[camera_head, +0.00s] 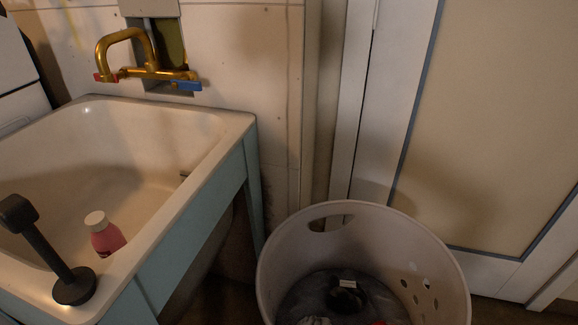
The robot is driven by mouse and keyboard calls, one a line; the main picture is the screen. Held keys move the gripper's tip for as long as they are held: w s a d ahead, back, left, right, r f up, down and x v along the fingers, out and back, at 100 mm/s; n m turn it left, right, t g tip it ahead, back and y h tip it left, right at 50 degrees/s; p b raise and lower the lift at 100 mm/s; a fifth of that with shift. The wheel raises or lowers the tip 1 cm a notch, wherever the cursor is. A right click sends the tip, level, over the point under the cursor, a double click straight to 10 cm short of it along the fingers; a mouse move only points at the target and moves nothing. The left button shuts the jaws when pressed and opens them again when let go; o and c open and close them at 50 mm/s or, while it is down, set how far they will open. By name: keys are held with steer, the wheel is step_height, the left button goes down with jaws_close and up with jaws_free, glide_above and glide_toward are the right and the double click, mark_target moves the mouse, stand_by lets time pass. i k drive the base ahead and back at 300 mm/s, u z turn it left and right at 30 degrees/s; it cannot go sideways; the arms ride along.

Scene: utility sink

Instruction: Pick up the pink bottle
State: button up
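The pink bottle (107,239) with a white cap stands inside the sink basin, near its front right wall, in the head view. The front rim of the sink (150,240) is close to it and may hide its lower part. My gripper does not show in this view.
A black stand-like object (50,252) with a round base rests on the sink's front rim, left of the bottle. A brass faucet (150,70) is on the back wall. A pale laundry basket (440,265) with dark contents stands right of the sink.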

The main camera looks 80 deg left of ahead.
mark_target(107, 238)
steer(key=z, duration=0.3)
steer(key=k, duration=1.55)
steer(key=u, duration=1.65)
steer(key=k, duration=0.8)
steer(key=u, duration=0.7)
